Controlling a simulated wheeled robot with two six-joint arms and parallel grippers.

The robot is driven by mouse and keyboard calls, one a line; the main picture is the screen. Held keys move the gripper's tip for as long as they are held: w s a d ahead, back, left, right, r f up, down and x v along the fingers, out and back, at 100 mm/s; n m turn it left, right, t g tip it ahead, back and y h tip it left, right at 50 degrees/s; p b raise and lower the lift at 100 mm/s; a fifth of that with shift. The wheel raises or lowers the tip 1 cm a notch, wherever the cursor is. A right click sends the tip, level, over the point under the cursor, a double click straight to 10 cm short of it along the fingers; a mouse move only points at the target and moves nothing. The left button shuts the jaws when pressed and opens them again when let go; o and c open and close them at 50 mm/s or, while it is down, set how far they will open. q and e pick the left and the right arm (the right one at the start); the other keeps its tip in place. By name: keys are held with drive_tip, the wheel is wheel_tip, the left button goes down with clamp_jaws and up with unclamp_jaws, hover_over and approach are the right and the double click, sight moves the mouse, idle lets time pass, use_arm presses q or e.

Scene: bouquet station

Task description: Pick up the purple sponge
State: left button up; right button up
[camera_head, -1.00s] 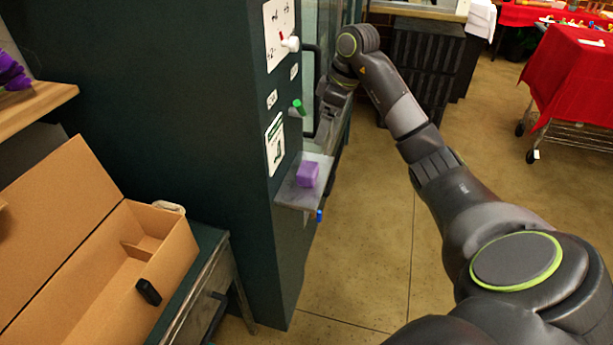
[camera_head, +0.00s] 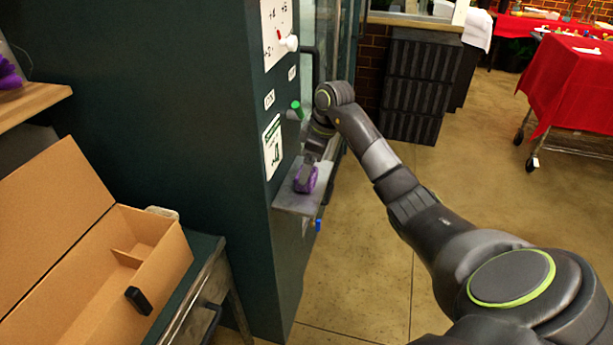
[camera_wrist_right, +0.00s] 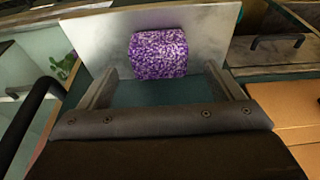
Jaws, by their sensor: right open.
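The purple sponge (camera_head: 312,180) sits on a small grey shelf (camera_head: 291,203) on the side of the dark green cabinet. It also shows in the right wrist view (camera_wrist_right: 158,54), a speckled block ahead of the fingers. My right gripper (camera_head: 306,178) is down at the sponge and hides part of it in the head view. In the right wrist view the gripper (camera_wrist_right: 160,88) is open, with one finger towards each side of the sponge and no visible grip on it. My left gripper is not in view.
The dark green cabinet (camera_head: 180,110) rises beside the shelf, with a green knob (camera_head: 296,110) and a white-and-red knob (camera_head: 288,42) above it. An open cardboard box (camera_head: 150,262) stands at the left. The floor right of the shelf is clear.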

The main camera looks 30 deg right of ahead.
drive_tip(key=shift+x, duration=1.15)
drive_tip(key=c, duration=1.1)
drive_tip(key=shift+o, duration=0.2)
drive_tip(key=shift+r, duration=0.1)
drive_tip(key=shift+s+d+r+b, duration=0.1)
drive_tip(key=shift+d+r+b, duration=0.1)
drive_tip(key=shift+r+b, duration=0.2)
wheel_tip(320, 180, up, 6)
drive_tip(key=shift+r+b, duration=0.1)
drive_tip(key=shift+b, duration=0.6)
drive_tip(key=s+d+b, duration=0.4)
drive_tip(key=s+d, duration=0.8)
drive_tip(key=s, duration=0.3)
drive_tip(key=shift+d+b, duration=0.3)
drive_tip(key=shift+b, duration=0.05)
